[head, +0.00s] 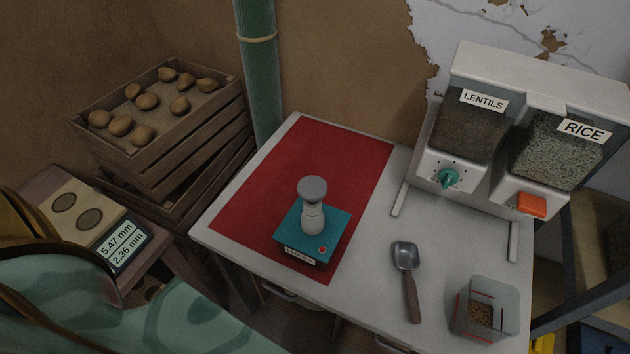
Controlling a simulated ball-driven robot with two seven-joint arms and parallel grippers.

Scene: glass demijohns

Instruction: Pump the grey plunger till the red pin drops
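The grey plunger (312,188) is a round, dark-grey knob standing upright on a pale ribbed neck (313,219). The neck rises from a teal box (291,233) on the table. A small red pin (322,250) shows on the box's top, near its front right corner. It is too small to tell how far it stands up. A white label with unreadable lettering is on the box's front face. Neither of my grippers is in view, and nothing touches the plunger.
The box stands on a red mat (335,150) on a pale table (270,262). Right of it are a metal scoop (405,258), a clear container (507,301) and lentil and rice dispensers (540,105). A potato crate (160,150) is left, a green pipe (258,75) behind.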

